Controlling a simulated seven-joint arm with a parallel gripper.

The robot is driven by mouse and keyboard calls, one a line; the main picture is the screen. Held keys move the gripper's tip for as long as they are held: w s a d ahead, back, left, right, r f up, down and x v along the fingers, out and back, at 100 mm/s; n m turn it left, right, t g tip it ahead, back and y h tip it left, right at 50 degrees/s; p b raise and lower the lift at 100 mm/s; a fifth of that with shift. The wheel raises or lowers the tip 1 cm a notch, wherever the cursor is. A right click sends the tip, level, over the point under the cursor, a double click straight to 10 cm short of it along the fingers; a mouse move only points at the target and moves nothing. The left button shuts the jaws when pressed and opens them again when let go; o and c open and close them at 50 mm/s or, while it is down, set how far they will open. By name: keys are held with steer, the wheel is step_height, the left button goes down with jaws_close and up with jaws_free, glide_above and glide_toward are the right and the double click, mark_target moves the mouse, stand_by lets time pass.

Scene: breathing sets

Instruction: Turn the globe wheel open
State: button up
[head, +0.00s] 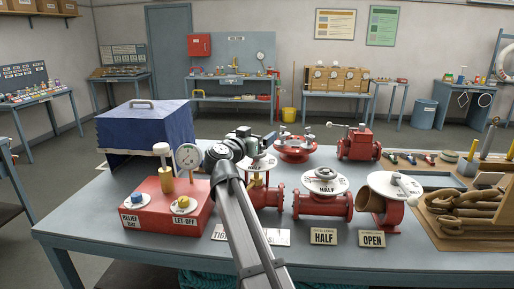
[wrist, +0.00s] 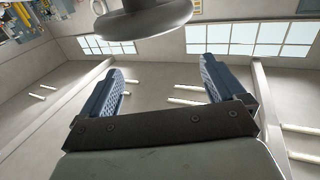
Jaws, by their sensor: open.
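My gripper (head: 268,139) is at the left valve in the head view, above its white dial plate. In the wrist view my gripper (wrist: 168,85) has its two blue pads wide apart with nothing between them. A rounded grey rim (wrist: 145,22) crosses the top of the wrist view, apart from the pads; I cannot tell what it belongs to. The left red valve (head: 266,196) is partly hidden by my arm. The middle valve's plate (head: 325,181) has a grey wheel on top and a HALF card in front. The right valve's plate (head: 395,186) has an OPEN card. Which wheel is the globe wheel is unclear.
A red box (head: 165,207) with gauge and knobs stands left, before a blue covered case (head: 147,125). Two more red valves (head: 296,148) (head: 359,143) stand behind. A wooden tray (head: 462,222) with chain lies right.

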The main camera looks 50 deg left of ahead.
steer(key=shift+r, duration=2.15)
steer(key=shift+w+d+r+y, duration=0.1)
steer(key=shift+w+d+y, duration=0.2)
steer(key=shift+w+y, duration=0.2)
steer(key=s+d+f+n+g+y, duration=0.1)
steer(key=d+f+n+g+y, duration=0.9)
steer(key=d+n+g, duration=0.55)
steer(key=shift+m+g, duration=0.55)
steer(key=shift+m, duration=0.4)
steer(key=a, duration=1.6)
steer(key=shift+s+a+f, duration=0.15)
steer(key=shift+s+a, duration=0.05)
steer(key=shift+c, duration=0.2)
